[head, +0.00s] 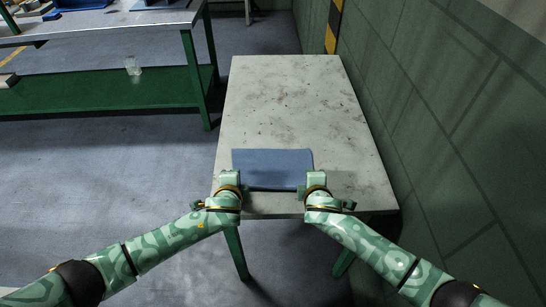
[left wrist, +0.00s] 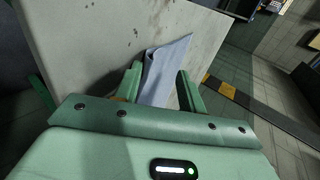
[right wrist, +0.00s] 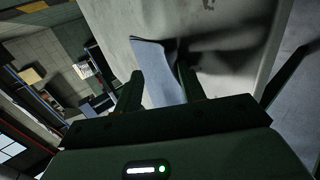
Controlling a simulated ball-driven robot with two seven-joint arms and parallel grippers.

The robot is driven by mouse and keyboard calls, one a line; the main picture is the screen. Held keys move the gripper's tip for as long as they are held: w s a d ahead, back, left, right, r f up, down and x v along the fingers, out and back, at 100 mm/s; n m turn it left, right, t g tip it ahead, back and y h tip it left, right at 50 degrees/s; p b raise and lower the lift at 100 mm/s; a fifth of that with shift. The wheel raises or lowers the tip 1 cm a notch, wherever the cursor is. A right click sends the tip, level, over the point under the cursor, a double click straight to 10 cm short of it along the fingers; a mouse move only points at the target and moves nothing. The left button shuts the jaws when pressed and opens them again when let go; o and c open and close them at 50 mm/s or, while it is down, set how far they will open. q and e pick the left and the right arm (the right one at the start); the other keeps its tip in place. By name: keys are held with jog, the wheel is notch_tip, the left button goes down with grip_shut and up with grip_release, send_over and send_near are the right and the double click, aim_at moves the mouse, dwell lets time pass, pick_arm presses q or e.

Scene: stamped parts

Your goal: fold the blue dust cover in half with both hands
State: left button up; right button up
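The blue dust cover (head: 272,168) shows in the head view as a flat-looking rectangle at the near end of the table. My left gripper (head: 229,179) is at its near left corner, my right gripper (head: 317,179) at its near right corner. In the left wrist view the cover (left wrist: 165,72) runs as a narrow blue strip between two fingers that stand apart. In the right wrist view the cover (right wrist: 158,68) likewise lies between spaced fingers, with a dark shadow beside it. Whether the fingers pinch it is hidden, as is how many layers it has.
The pale stained table (head: 290,105) is bare beyond the cover. A green wall (head: 440,110) runs close along its right side. A green bench (head: 100,90) with a clear container (head: 133,66) on its lower shelf stands at the back left.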

pick_arm(q)
jog(key=r, duration=0.1)
jog(key=s+r, duration=0.1)
jog(key=r, duration=0.1)
jog(key=shift+s+r, duration=0.15)
pick_arm(e)
jog(key=r, duration=0.1)
jog(key=s+r, duration=0.1)
jog(key=r, duration=0.1)
jog(key=shift+s+r, duration=0.15)
pick_arm(q)
jog(key=s+r, duration=0.4)
jog(key=r, duration=0.1)
jog(key=shift+s+r, duration=0.35)
pick_arm(e)
jog(key=s+r, duration=0.4)
jog(key=r, duration=0.1)
jog(key=shift+s+r, duration=0.35)
